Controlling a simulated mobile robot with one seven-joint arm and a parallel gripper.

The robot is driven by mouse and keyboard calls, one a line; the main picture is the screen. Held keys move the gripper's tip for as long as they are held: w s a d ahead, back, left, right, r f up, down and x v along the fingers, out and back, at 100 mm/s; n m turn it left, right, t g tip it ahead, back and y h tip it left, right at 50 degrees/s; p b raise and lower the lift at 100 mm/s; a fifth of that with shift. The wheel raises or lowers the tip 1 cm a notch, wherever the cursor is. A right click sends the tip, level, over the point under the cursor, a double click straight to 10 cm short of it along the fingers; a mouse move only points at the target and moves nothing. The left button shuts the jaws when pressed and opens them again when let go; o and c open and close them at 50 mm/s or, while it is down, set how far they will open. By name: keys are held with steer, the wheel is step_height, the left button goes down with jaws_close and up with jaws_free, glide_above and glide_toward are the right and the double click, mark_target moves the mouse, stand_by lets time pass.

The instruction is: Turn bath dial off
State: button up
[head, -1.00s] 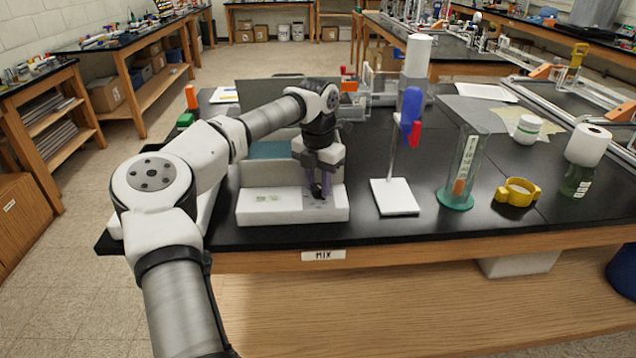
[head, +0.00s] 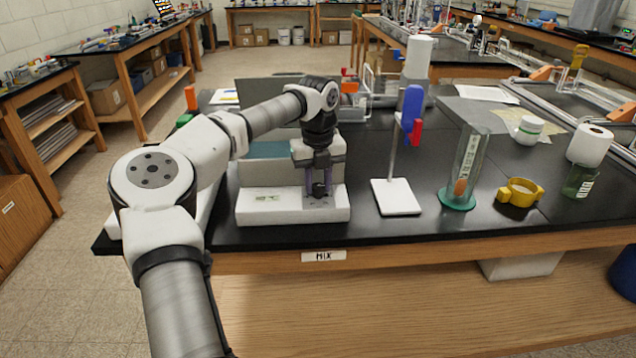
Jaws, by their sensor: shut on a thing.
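The bath is a white box-shaped unit (head: 275,217) at the front edge of the black bench, with a raised lid and a teal inside behind its front panel. A small label or display (head: 267,197) shows on the left of the panel. The dark dial (head: 319,190) is on the right of the panel. My gripper (head: 319,188) points down over it, with its purple fingers shut on the dial from both sides. The fingers hide part of the dial, and its pointer mark is too small to read.
To the right stand a white-based stand (head: 396,197) with a blue and red clamp, a glass cylinder (head: 468,165) on a green base, and a yellow ring-shaped piece (head: 519,192). A "MIX" label (head: 324,256) is on the bench edge. Bare black bench lies between these things.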

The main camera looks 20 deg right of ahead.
mark_target(318, 185)
steer(key=shift+n, duration=0.6)
steer(key=o, duration=1)
steer(key=shift+r, duration=0.1)
step_height(318, 185, up, 14)
steer(key=shift+f+b, duration=0.15)
steer(key=shift+b, duration=0.55)
